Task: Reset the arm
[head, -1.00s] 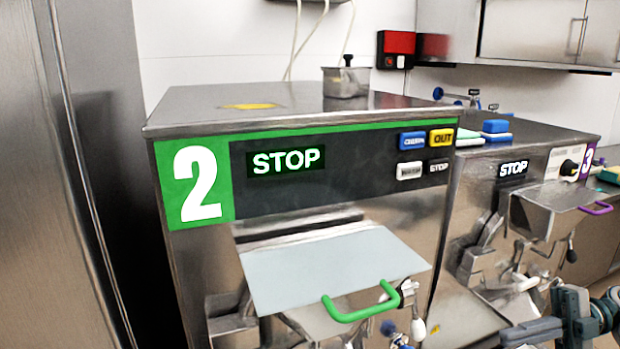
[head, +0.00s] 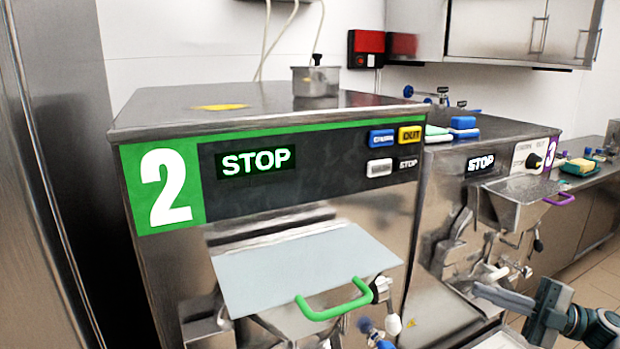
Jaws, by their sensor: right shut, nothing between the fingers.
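My right gripper (head: 505,300) is at the lower right of the head view, its arm coming in from the right edge. It is shut and empty, in front of the lower part of the freezer marked 3 (head: 465,225), apart from the green handle. The freezer marked 2 (head: 300,190) fills the middle. Its display reads STOP, and its grey lid (head: 300,265) carries a green handle (head: 335,302). My left gripper is not in view.
A metal container (head: 315,82) stands on top of freezer 2. Blue and green sponges (head: 462,124) lie on freezer 3. A counter (head: 590,180) with small items is at the right. A tall steel cabinet (head: 45,180) stands close on the left.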

